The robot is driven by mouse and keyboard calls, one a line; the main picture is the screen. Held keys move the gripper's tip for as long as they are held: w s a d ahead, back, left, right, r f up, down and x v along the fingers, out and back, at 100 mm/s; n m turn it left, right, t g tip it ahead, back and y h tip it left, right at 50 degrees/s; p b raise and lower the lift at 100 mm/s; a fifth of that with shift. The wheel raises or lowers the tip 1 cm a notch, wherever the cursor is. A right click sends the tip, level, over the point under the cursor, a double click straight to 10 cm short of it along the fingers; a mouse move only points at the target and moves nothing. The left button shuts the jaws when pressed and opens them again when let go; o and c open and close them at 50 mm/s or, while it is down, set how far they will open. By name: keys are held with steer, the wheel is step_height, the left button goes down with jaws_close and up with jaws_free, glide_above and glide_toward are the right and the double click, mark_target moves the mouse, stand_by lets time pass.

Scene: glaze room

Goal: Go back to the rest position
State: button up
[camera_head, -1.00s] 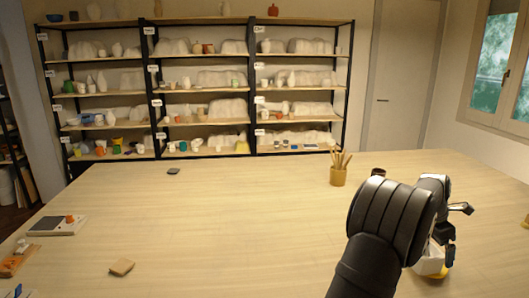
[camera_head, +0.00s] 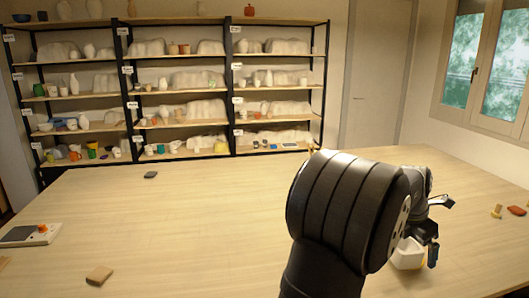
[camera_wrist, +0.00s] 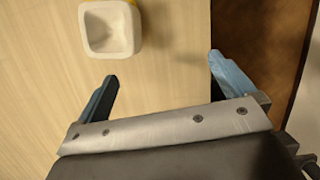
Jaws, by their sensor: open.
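My gripper (camera_wrist: 163,85) is open, with its two blue-grey fingers apart and nothing between them in the wrist view. In the head view my gripper (camera_head: 433,246) is at the right, partly hidden by my own arm. A white square cup or bowl (camera_wrist: 90,40) with a yellow part under it stands on the table just beyond the left finger. It also shows in the head view (camera_head: 408,255), close beside the gripper and partly hidden.
The wooden table (camera_head: 180,220) is mostly clear in the middle and left. A scale-like device (camera_head: 30,235), a beige block (camera_head: 99,275) and a dark piece (camera_head: 151,175) lie on it. Small items, one red (camera_head: 516,210), lie at the right. Pottery shelves (camera_head: 180,92) stand behind.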

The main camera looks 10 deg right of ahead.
steer(key=a+f+n, duration=0.2)
steer(key=a, duration=0.8)
steer(key=shift+m, duration=0.3)
steer(key=w+a+f, duration=0.1)
steer(key=w+f, duration=0.1)
steer(key=w, duration=0.1)
steer(key=w+a+f, duration=0.2)
steer(key=w, duration=0.2)
steer(key=w+a+f, duration=0.1)
steer(key=w+f, duration=0.2)
steer(key=w, duration=0.1)
steer(key=shift+w+a+f, duration=0.1)
steer(key=shift+w+a, duration=0.15)
steer(key=shift+a, duration=0.05)
steer(key=s+d+r, duration=0.5)
steer(key=s+r, duration=0.3)
steer(key=s, duration=0.3)
steer(key=d+m, duration=0.1)
steer(key=d, duration=0.7)
steer(key=shift+r, duration=0.45)
steer(key=shift+s+a, duration=0.1)
steer(key=shift+a, duration=0.05)
